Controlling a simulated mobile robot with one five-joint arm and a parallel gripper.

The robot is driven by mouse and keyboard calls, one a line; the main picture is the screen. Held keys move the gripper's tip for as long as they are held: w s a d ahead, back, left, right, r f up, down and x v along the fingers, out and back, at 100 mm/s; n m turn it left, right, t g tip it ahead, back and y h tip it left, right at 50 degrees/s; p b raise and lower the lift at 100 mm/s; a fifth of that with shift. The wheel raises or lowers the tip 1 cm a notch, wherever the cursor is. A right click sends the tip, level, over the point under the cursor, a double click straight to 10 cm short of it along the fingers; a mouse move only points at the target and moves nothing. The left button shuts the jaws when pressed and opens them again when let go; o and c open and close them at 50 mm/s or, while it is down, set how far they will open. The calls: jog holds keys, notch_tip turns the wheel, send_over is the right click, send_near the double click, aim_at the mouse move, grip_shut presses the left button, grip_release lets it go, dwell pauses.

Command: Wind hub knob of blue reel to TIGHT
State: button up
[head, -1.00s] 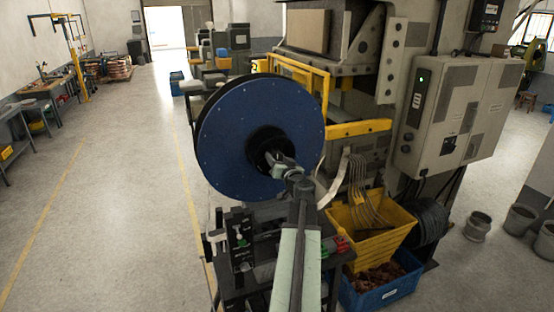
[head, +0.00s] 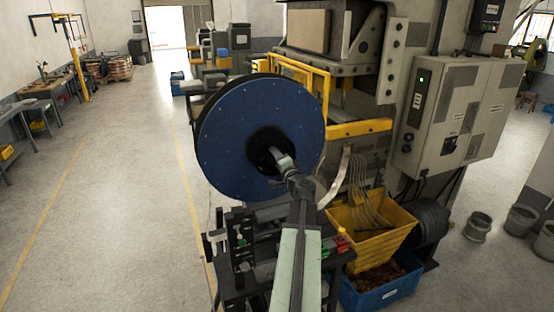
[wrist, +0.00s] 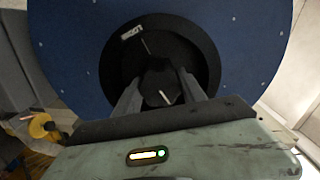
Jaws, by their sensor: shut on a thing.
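The blue reel (head: 230,135) is a large upright disc with a dark round hub (head: 262,140) at its middle. In the wrist view, the blue reel (wrist: 75,60) fills the top, around the black hub (wrist: 195,50). A white label (wrist: 131,32), too small to read surely, and a short pale line mark the hub's face. The dark hub knob (wrist: 160,85) has a pale line on its front. My gripper (wrist: 158,88) is shut on the knob, one finger on each side. In the head view, my gripper (head: 283,162) reaches the hub and hides the knob.
A black stand with small fittings (head: 245,235) is below the reel. A yellow bin (head: 370,240) and a blue crate (head: 385,290) stand to the right, before a large press with a grey control cabinet (head: 460,110). The floor at left is clear.

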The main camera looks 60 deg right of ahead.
jog(key=m, duration=1.3)
jog(key=shift+s, duration=0.1)
jog(key=shift+m, duration=0.3)
dwell(0.3)
jog(key=o, duration=1.4)
jog(key=shift+c, duration=0.2)
jog(key=v, duration=0.8)
